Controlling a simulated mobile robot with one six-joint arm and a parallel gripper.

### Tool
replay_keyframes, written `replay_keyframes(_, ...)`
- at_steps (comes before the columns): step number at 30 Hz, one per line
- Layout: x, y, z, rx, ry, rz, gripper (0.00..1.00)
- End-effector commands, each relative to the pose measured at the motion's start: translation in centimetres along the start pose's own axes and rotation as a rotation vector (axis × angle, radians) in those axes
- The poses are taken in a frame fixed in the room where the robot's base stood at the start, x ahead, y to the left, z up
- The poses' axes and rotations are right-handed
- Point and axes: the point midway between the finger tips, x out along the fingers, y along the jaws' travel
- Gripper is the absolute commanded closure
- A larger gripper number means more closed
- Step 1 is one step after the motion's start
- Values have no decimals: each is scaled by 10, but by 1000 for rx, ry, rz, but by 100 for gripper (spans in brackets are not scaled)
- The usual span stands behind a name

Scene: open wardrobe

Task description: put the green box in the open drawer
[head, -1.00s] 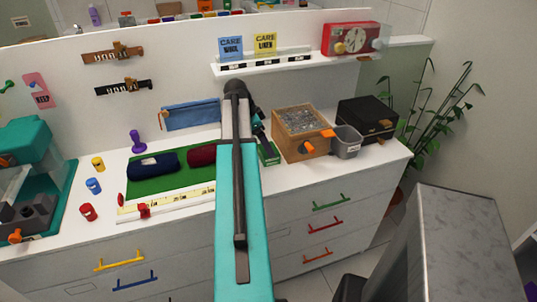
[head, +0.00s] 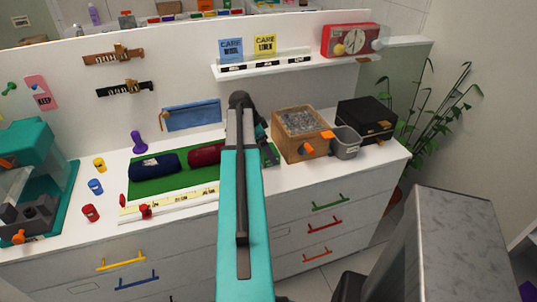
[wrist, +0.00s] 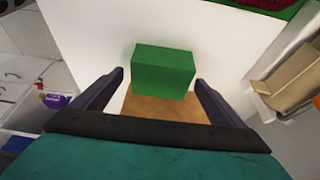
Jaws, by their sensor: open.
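The green box (wrist: 163,70) stands on the white counter in the wrist view, in front of and between my fingertips. My gripper (wrist: 160,80) is open, with one finger to either side of the box and nothing visibly held. I cannot tell whether a finger touches it. In the head view the green box (head: 271,154) is mostly hidden behind my gripper and arm. Drawer fronts with coloured handles (head: 329,203) show below the counter and look shut there. No open drawer shows clearly; my arm covers the middle of the drawer fronts.
A wooden crate (head: 290,144) with grey contents stands close right of the box, beside a grey cup (head: 345,143) and a black case (head: 367,119). A green mat (head: 150,186) with rolled cloths lies to the left. A pale open compartment (wrist: 18,142) shows low left in the wrist view.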

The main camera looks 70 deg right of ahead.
Motion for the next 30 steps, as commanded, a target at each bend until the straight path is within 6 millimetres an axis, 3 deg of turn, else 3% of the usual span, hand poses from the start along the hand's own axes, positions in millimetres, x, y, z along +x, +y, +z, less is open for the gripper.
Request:
replay_keyframes(8, 18, 0, 0, 0, 0, 0, 8)
replay_keyframes(25, 19, 0, 0, 0, 0, 0, 8)
replay_keyframes(26, 19, 0, 0, 0, 0, 0, 9)
replay_keyframes(30, 19, 0, 0, 0, 0, 0, 33)
